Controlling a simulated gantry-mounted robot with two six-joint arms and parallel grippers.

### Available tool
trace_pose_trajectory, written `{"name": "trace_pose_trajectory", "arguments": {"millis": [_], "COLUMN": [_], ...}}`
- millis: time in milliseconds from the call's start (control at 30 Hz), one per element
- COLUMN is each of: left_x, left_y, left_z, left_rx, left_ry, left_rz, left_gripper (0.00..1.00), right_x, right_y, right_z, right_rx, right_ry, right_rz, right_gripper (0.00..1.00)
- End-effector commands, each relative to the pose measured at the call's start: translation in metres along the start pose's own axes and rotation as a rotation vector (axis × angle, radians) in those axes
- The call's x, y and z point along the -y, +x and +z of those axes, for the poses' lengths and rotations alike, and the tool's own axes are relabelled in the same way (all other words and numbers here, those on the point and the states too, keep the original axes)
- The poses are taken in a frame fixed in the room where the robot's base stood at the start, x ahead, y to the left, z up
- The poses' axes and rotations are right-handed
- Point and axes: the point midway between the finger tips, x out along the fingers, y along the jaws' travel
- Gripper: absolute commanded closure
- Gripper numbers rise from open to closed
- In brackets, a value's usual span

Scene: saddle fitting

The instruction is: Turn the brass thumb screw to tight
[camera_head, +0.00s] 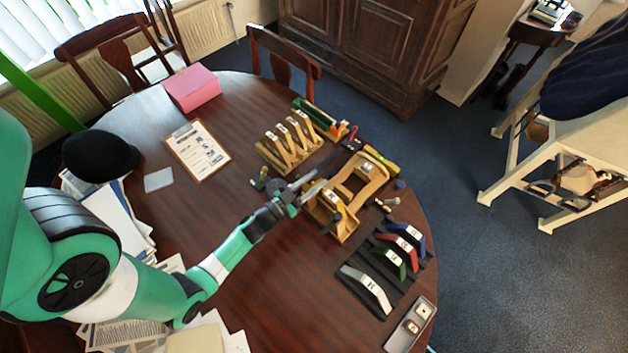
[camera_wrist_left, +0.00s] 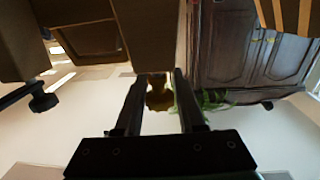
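The brass thumb screw (camera_wrist_left: 159,97) shows in the left wrist view, under a wooden block (camera_wrist_left: 148,35). My left gripper (camera_wrist_left: 160,88) has its two dark fingers on either side of the screw, with a narrow gap visible beside it. In the head view my left gripper (camera_head: 294,190) is at the left side of the wooden fixture (camera_head: 341,220), which stands on the table. The screw itself is hidden or too small to make out there. I cannot tell a tight or loose mark on it. My right gripper is not in view.
The round table (camera_head: 265,285) also holds a wooden rack (camera_head: 283,152) with pale pieces, a dark mat (camera_head: 381,254) with coloured arched pieces, a grey tray (camera_head: 400,338), a clipboard (camera_head: 197,150) and a pink box (camera_head: 192,88). Loose tools lie around the fixture. The table's front middle is clear.

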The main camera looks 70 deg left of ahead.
Motion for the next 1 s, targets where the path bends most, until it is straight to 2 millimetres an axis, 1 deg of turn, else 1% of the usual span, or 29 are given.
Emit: {"name": "trace_pose_trajectory", "arguments": {"millis": [33, 100, 200, 467, 667, 900, 1000], "left_x": [0.000, 0.000, 0.000, 0.000, 0.000, -0.003, -0.005], "left_y": [0.000, 0.000, 0.000, 0.000, 0.000, -0.001, -0.001], "left_z": [0.000, 0.000, 0.000, 0.000, -0.003, -0.004, -0.002], "left_rx": [0.000, 0.000, 0.000, 0.000, 0.002, 0.003, 0.002], "left_ry": [0.000, 0.000, 0.000, 0.000, 0.001, 0.006, 0.010], "left_rz": [0.000, 0.000, 0.000, 0.003, 0.046, 0.186, 0.267], "left_gripper": [0.72, 0.85, 1.00, 1.00, 1.00, 1.00, 1.00], "right_x": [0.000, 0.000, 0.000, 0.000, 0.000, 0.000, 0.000], "right_y": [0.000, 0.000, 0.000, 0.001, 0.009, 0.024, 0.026], "right_z": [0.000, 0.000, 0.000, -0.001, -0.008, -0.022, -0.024], "right_rx": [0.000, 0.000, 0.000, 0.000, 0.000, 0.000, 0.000], "right_ry": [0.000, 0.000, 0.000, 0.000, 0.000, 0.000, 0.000], "right_rz": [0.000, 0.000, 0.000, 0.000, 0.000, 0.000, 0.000], "right_gripper": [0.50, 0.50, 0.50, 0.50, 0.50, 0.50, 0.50]}}
